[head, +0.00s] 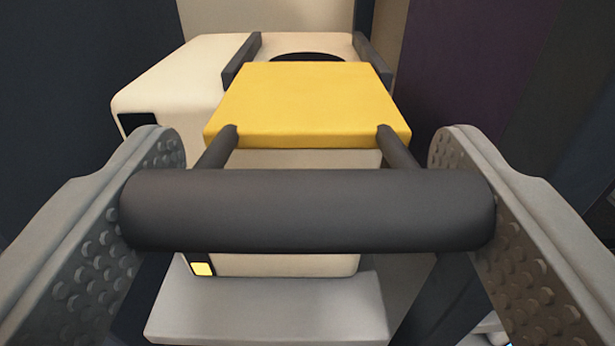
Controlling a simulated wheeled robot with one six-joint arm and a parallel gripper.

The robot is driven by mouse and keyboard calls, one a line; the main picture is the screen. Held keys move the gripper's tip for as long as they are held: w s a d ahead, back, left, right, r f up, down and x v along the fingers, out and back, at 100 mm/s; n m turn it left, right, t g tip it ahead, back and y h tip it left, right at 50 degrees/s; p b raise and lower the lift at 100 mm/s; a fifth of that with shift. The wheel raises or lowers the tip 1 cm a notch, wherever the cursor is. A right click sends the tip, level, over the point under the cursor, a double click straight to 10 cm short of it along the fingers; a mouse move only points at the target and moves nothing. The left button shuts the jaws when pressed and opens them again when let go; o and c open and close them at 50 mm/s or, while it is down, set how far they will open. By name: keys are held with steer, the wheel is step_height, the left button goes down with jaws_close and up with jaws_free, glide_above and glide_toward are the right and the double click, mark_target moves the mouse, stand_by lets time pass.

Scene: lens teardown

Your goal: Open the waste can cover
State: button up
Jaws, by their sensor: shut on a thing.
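The yellow waste can cover (308,103) lies flat on top of the cream-coloured waste can (290,264), between two dark side rails. A strip of dark round opening (307,57) shows behind the cover's far edge; the cover hides the rest. A thick dark grey handle bar (308,212) is joined to the cover's near edge by two short posts. My gripper (308,180) is shut on the handle bar, with one grey studded finger at each end of it.
A cream box-like body (172,85) with a dark panel adjoins the can at the left. A light grey ledge (265,312) projects below the can, with a small yellow square (202,269) above it. Dark walls stand close on both sides.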

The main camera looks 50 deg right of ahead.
steer(key=o, duration=1.4)
steer(key=shift+s+a, duration=0.1)
steer(key=shift+a, duration=0.05)
steer(key=v, duration=1.7)
